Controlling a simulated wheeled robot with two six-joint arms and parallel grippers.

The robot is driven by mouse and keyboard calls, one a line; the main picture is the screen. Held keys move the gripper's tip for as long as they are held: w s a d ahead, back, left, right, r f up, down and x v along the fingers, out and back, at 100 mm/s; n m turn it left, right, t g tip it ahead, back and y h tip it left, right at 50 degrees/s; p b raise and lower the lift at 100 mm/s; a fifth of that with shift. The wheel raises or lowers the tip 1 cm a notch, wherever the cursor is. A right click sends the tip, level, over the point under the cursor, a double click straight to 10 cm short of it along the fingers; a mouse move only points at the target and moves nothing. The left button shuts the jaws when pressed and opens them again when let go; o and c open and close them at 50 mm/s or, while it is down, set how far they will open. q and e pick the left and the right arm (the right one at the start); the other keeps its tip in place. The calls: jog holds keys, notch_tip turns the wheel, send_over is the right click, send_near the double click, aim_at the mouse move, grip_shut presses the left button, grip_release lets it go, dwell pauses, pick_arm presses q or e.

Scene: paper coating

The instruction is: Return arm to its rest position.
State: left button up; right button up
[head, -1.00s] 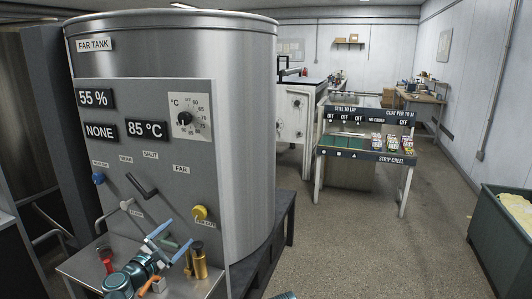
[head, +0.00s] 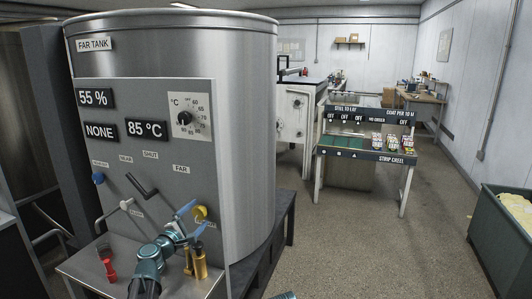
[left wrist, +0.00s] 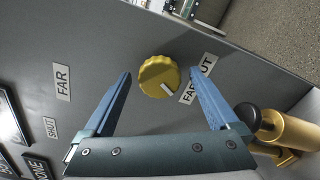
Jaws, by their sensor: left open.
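My left gripper (head: 191,220) is in front of the far tank's (head: 240,120) grey panel, close to the yellow knob (head: 200,212). In the left wrist view the open gripper (left wrist: 160,73) has one blue finger on each side of the yellow knob (left wrist: 158,76). There is a visible gap on both sides, and nothing is held. The knob has a white pointer mark toward a partly hidden label. My right gripper does not show.
A gold cylinder (head: 200,264) and a red-handled item (head: 107,262) stand on the metal shelf below the panel. A black lever (head: 142,186), a blue knob (head: 98,179) and a temperature dial (head: 184,118) are on the panel. Open floor (head: 370,240) lies to the right.

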pick_arm(q)
jog(key=m, duration=0.9)
jog(key=shift+m, duration=0.3)
